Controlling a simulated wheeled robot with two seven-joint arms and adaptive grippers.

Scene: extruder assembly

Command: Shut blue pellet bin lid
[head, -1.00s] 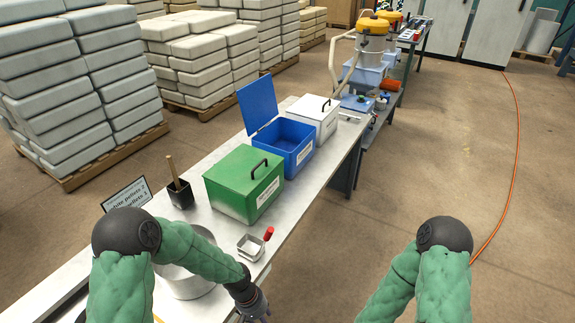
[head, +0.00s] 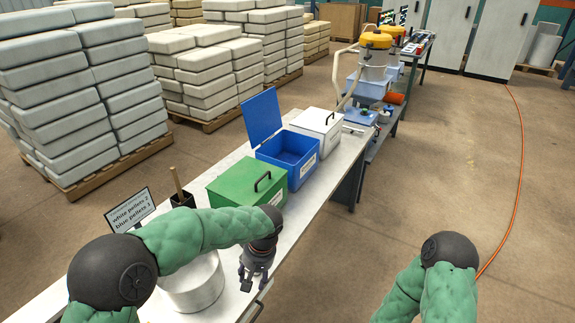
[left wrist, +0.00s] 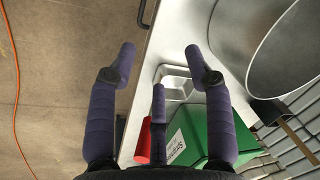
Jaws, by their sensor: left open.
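The blue pellet bin (head: 288,155) stands on the bench between the green bin and the white bin. Its blue lid (head: 262,116) is raised, standing upright at the bin's left side, and the bin is open on top. My left gripper (head: 252,284) is open and empty, pointing down over the near part of the bench, on the near side of the green bin. In the left wrist view its spread fingers (left wrist: 160,70) have nothing between their tips. The blue bin is not seen in the left wrist view. My right arm enters at the bottom right of the head view, but its gripper is out of frame.
The closed green bin (head: 235,184) stands between my left gripper and the blue bin. A closed white bin (head: 318,127) is beyond. A metal pot (head: 192,285), a black holder (head: 182,199) and a sign (head: 130,210) are nearby. The wrist view shows a red-handled scoop (left wrist: 175,88).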

